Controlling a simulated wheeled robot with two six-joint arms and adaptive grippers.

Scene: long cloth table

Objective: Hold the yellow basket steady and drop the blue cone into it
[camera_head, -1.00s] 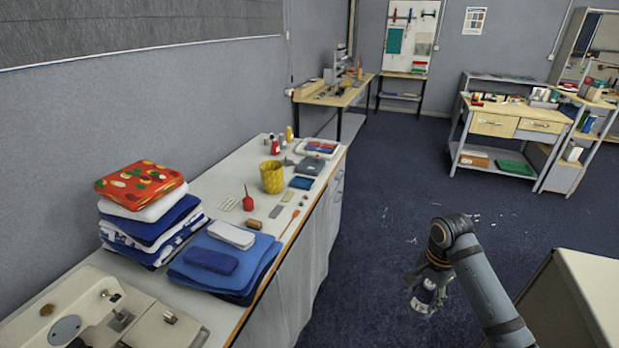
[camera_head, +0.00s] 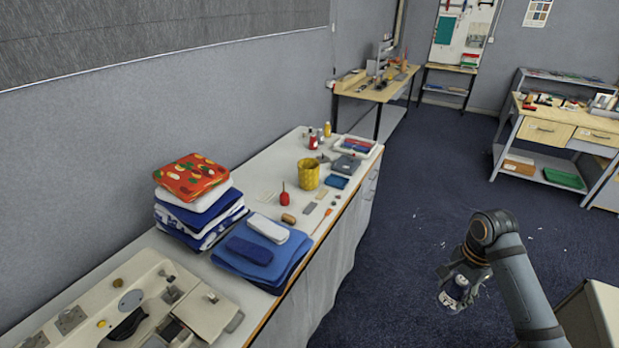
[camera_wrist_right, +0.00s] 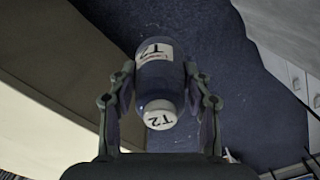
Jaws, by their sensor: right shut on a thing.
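The yellow basket (camera_head: 308,175) stands upright on the long table, toward its far half, in the head view. My right gripper (camera_head: 452,292) is off to the right, over the floor and well apart from the basket. It is shut on the blue cone (camera_head: 460,286), a dark blue body with a white end. In the right wrist view the cone (camera_wrist_right: 157,76) sits between both fingers, with a white label and "T2" on its white end. My left gripper is not in view.
Folded blue cloths (camera_head: 265,262) and a stack of folded fabrics (camera_head: 200,208) lie on the near part of the long table (camera_head: 270,196). A red oil can (camera_head: 285,198) and small tools lie near the basket. Open floor (camera_head: 410,250) lies between the table and my right arm.

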